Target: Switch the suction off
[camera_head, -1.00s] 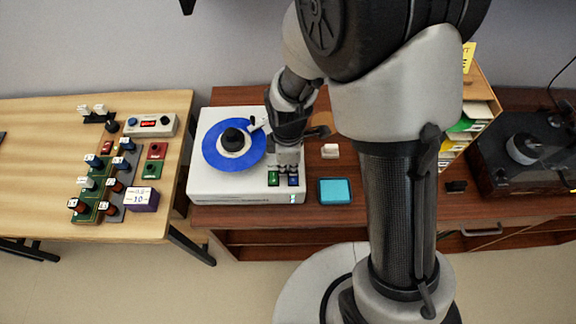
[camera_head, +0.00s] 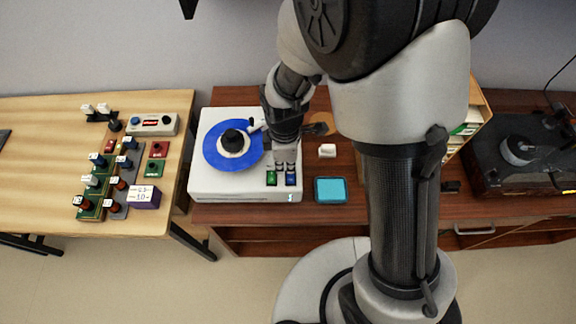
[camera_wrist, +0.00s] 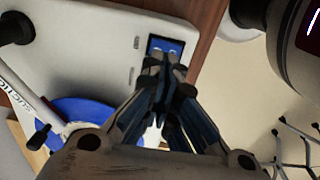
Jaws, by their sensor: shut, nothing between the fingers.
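A white record-cleaning machine (camera_head: 215,188) with a blue disc (camera_head: 220,158) stands on the brown cabinet. Two switches sit at its front right corner, a green one (camera_head: 271,178) and a blue one (camera_head: 291,179). A small lit indicator (camera_head: 291,198) is below them. In the wrist view a white arm with partly readable lettering, "SUCTIO" (camera_wrist: 38,104), lies over the disc. My gripper (camera_head: 285,167) is shut and empty, just behind the two switches.
A light blue tray (camera_head: 330,190) and a small white block (camera_head: 327,151) are right of the machine. A dark turntable (camera_head: 525,150) stands farther right. The wooden table (camera_head: 35,150) at left holds several small control boxes. My arm hides part of the cabinet top.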

